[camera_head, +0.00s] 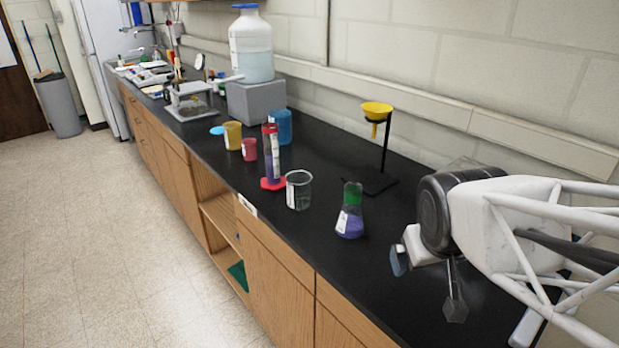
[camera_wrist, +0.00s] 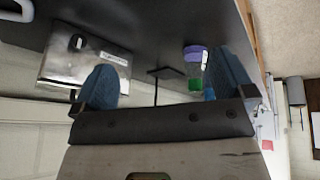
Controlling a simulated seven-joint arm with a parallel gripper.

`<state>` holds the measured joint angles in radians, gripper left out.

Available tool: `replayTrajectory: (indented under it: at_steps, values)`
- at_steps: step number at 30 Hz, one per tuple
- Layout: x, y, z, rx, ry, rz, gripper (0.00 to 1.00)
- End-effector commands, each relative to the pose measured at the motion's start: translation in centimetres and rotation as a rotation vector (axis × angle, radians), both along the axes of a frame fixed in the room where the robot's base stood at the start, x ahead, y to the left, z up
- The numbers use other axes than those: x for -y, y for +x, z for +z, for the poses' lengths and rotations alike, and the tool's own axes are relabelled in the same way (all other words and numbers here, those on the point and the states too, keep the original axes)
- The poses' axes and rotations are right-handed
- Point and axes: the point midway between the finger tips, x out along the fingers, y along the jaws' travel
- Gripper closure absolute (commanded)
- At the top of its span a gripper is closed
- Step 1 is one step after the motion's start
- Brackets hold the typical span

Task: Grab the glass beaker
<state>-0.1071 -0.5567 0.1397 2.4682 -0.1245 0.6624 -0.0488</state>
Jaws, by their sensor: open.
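The glass beaker (camera_head: 299,190) is clear, with a white label on its side. It stands upright near the front edge of the black counter, between the red-based cylinder and the flask. My gripper (camera_head: 427,282) is at the right, above the counter, well apart from the beaker. Its two blue-tipped fingers are spread with nothing between them in the head view. In the wrist view my gripper (camera_wrist: 163,82) also shows open. I cannot make out the beaker in the wrist view.
A flask (camera_head: 350,212) with purple liquid and a green band stands between beaker and gripper; it shows in the wrist view (camera_wrist: 194,68). A red-based cylinder (camera_head: 271,157) stands just left of the beaker. A yellow funnel on a black stand (camera_head: 384,150) is behind. A metallic box (camera_wrist: 85,60) lies nearby.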

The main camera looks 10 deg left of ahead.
Motion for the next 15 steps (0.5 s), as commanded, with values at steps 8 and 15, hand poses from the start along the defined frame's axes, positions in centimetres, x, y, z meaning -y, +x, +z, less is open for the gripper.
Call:
replayTrajectory:
  at_steps: [8,15]
  values:
    - [-6.8,8.2,-0.9,0.216,-0.066,0.285,0.00]
    - [-14.6,14.8,-2.1,0.419,-0.027,0.469,0.00]
